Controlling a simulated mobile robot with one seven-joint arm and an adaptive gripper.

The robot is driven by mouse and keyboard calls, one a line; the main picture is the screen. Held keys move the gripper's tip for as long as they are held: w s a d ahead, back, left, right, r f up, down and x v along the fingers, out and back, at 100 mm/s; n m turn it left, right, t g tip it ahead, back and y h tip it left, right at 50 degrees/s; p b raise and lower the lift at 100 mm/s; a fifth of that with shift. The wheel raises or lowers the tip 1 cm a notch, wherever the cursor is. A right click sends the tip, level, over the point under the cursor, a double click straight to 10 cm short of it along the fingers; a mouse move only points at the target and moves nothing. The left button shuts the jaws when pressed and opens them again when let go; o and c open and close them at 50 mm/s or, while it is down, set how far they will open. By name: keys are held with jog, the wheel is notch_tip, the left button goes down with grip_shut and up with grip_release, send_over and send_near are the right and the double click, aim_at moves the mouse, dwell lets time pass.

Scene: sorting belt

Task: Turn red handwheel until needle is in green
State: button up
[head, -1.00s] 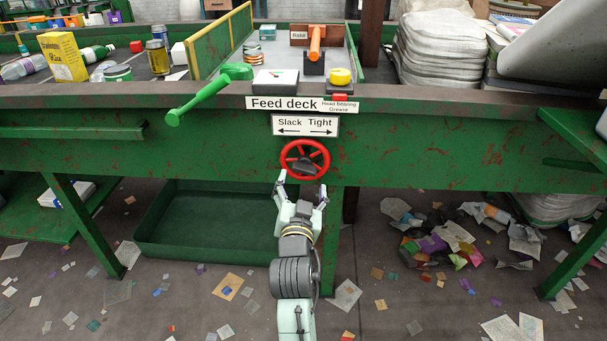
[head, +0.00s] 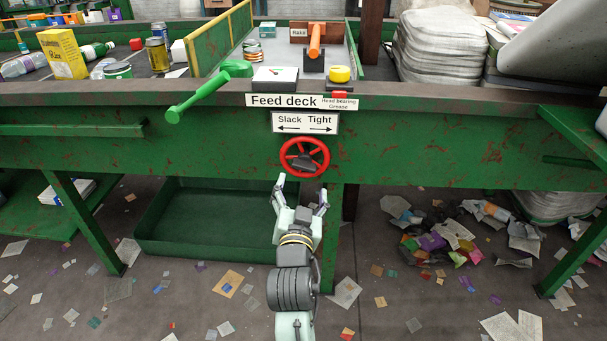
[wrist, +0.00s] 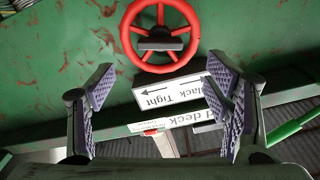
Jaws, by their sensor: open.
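The red handwheel (head: 304,157) is mounted on the green front beam, under a "Slack / Tight" sign (head: 305,123) with arrows left and right. It has several spokes and a dark hub. In the wrist view the red handwheel (wrist: 159,35) is at the top, beyond the fingertips, and the sign (wrist: 168,92) appears inverted. My gripper (head: 301,187) is open and empty, just below and in front of the wheel, apart from it; its spread fingers also show in the wrist view (wrist: 160,78). A white gauge box (head: 275,77) sits on the deck above; its needle is too small to read.
A green lever handle (head: 208,92) sticks out left of the gauge. A green bin (head: 205,222) stands beneath, left of a table leg. Paper scraps litter the floor.

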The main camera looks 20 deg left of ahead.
aim_at(304, 169)
jog(key=p+x, duration=0.1)
jog(key=x, duration=0.9)
jog(key=shift+p, duration=0.3)
jog(key=shift+c, duration=0.4)
jog(key=shift+f, duration=0.1)
jog(key=c, duration=1.1)
